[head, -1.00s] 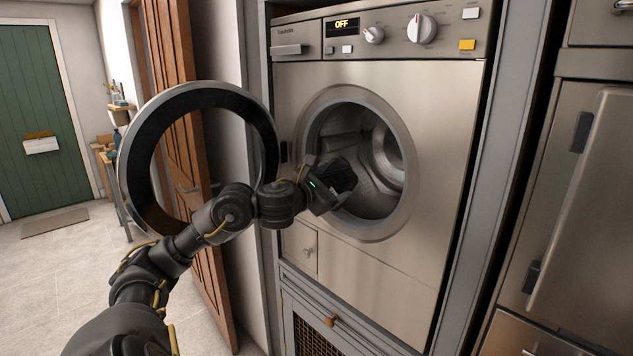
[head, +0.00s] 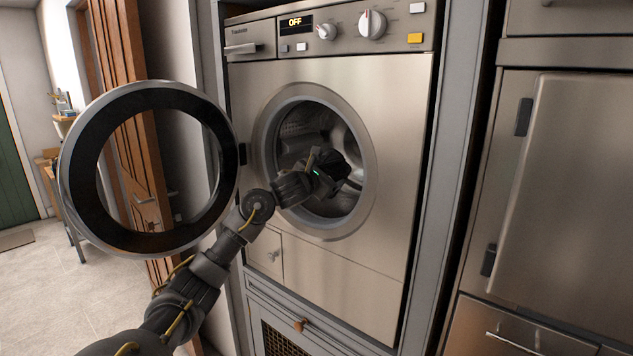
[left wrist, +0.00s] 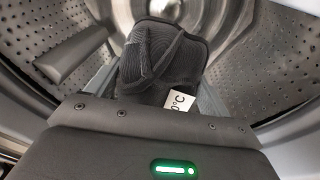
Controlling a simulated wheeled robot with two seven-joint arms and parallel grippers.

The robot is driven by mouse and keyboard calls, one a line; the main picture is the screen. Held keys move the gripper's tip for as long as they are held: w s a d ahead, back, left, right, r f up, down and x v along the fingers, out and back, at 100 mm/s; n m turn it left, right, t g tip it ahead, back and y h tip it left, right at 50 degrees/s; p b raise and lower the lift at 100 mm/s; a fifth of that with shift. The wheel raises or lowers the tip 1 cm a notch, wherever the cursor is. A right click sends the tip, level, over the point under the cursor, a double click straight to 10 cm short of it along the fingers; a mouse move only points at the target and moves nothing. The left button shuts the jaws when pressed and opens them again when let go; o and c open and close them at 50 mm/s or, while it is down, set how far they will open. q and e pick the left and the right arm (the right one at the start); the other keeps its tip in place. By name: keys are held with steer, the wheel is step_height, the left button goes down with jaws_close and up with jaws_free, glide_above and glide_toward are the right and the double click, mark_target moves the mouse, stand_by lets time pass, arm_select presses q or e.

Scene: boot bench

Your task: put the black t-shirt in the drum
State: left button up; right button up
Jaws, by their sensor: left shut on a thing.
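The black t-shirt (left wrist: 165,62) is a folded dark bundle with a white tag reading "0°C" in the left wrist view. My left gripper (head: 333,168) is shut on it at the mouth of the drum. In the head view the black t-shirt (head: 334,160) is a small dark shape just past the gripper, hard to tell from it. The perforated steel drum (left wrist: 255,62) surrounds the shirt in the left wrist view, and shows through the round opening in the head view (head: 346,135). My right gripper is not in view.
The washer's round door (head: 80,205) stands wide open to the left, beside my left arm. The metal rim (head: 366,190) circles the opening. The display (head: 296,23) reads OFF. A steel cabinet (head: 590,190) stands at the right.

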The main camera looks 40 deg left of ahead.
arm_select(q)
steer(key=shift+w+d+f+p+x, duration=0.15)
steer(key=shift+d+x, duration=0.35)
steer(key=shift+x, duration=2.45)
steer(key=shift+d+f+p+x, duration=0.2)
steer(key=shift+d+x, duration=0.3)
steer(key=shift+x, duration=2.45)
steer(key=shift+w+d+f+p+x, duration=0.15)
steer(key=shift+d+x, duration=0.35)
steer(key=shift+x, duration=2.45)
steer(key=o, duration=1)
steer(key=shift+s, duration=0.1)
steer(key=shift+f, duration=0.1)
